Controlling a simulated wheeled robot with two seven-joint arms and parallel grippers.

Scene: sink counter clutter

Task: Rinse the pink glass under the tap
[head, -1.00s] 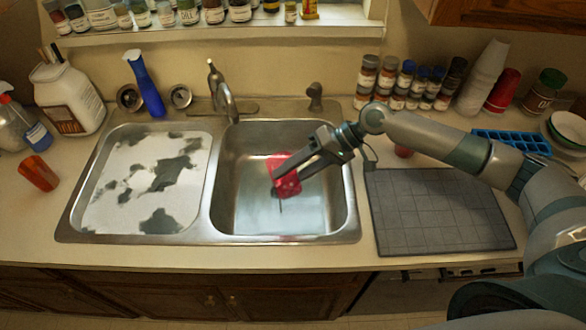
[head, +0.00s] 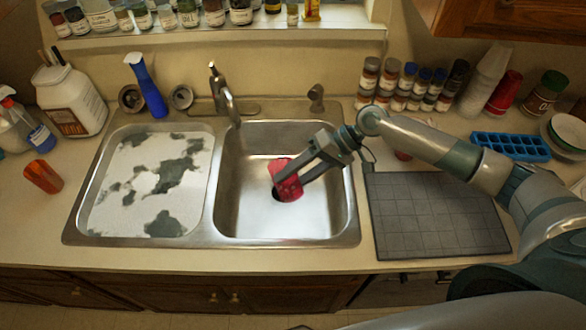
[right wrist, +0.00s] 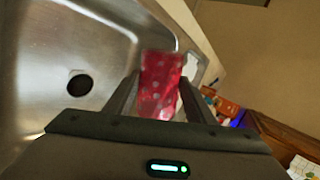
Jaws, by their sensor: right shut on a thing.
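The pink glass (head: 288,188), red-pink with pale spots, is inside the right sink basin (head: 240,212), tilted and held above the basin floor. My right gripper (head: 283,178) is shut on it. In the right wrist view the glass (right wrist: 160,85) sits between the two fingers (right wrist: 158,95). The tap (head: 228,100) stands behind the basins, its spout end up and left of the glass. The glass is not under the spout. No water stream shows. My left gripper is not in view.
The left basin (head: 95,205) has a patchy white and grey surface. A grey mat (head: 435,215) lies right of the sink. Spice jars (head: 410,85) line the back.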

